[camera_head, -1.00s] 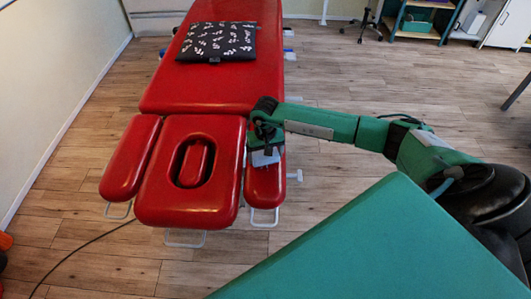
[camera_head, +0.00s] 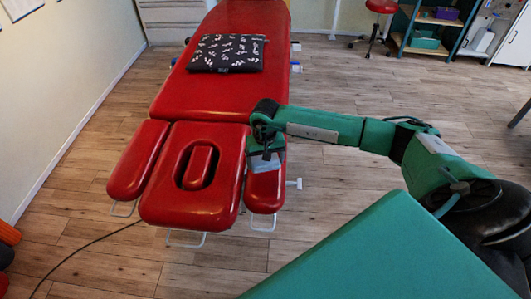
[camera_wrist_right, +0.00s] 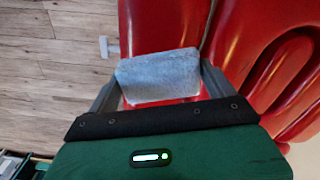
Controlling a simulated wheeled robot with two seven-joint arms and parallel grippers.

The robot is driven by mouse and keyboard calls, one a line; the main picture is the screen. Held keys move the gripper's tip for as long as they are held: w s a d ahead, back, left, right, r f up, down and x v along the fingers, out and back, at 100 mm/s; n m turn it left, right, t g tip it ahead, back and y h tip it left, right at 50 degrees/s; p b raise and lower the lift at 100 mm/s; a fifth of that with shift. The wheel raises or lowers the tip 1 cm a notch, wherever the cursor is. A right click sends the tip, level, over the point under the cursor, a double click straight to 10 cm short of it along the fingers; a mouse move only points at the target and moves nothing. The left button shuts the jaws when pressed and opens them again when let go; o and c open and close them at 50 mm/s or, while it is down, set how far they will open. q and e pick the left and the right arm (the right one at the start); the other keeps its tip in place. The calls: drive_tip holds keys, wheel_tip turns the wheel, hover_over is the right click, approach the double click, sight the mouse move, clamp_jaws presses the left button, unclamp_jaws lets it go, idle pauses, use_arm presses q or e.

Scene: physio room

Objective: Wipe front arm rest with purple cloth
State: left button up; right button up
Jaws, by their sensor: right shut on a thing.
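My right gripper (camera_head: 263,158) is shut on a folded pale grey-blue cloth (camera_wrist_right: 160,76); no clearly purple cloth shows. The cloth spans between the two fingers in the right wrist view. It is over the upper part of the red padded arm rest (camera_head: 264,195) on the right of the treatment table's head end; whether it touches the pad is hard to tell. A matching red arm rest (camera_head: 137,160) is on the left of the face cushion (camera_head: 192,207). My left gripper is not in view.
The red treatment table (camera_head: 205,98) runs away from me, with a dark patterned pad (camera_head: 228,52) on it. A black cable (camera_head: 95,240) lies on the wooden floor at left. A red stool (camera_head: 381,6) and a shelf (camera_head: 428,30) stand at the back. Floor to the right is clear.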

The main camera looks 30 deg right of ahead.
drive_tip(key=shift+r+p, duration=0.35)
drive_tip(key=shift+r, duration=0.85)
